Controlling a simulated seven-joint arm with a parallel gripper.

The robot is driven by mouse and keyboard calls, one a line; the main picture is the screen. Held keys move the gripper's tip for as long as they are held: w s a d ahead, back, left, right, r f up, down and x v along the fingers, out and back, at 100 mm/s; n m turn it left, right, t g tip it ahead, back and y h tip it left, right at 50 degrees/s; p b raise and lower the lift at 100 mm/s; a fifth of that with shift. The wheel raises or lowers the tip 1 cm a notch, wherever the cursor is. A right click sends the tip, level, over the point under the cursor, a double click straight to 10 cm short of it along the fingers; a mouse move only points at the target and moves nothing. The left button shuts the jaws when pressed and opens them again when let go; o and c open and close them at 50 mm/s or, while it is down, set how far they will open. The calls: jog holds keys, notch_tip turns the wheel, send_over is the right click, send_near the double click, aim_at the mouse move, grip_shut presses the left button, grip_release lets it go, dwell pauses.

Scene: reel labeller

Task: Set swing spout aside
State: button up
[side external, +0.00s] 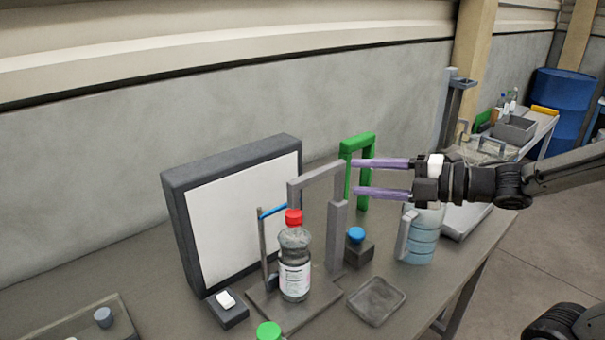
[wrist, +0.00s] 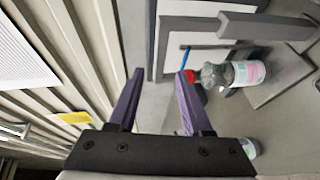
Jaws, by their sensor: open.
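A grey arm on an upright post (side external: 338,235), which looks like the swing spout, reaches left with its short downturned end above a clear bottle (side external: 294,265). The bottle has a red cap and stands upright on a grey base plate. My gripper (side external: 357,177) is open and empty, with two purple fingers level with the top of the post and to its right in the side view. The depth gap between them is hard to tell. In the wrist view, nothing is between the fingers (wrist: 160,75), and the bottle (wrist: 236,73) shows to their right.
A large white panel in a dark frame (side external: 178,215) stands behind the bottle. A blue bar (side external: 273,211) on a thin post is beside it. A green arch (side external: 357,144) stands behind my fingers. A blue-capped block (side external: 357,250), a ribbed jug (side external: 422,240) and a shallow tray (side external: 376,300) are nearby.

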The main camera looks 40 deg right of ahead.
jog(key=x, duration=1.3)
jog(key=shift+s+f, duration=0.1)
grip_shut()
dwell(1.0)
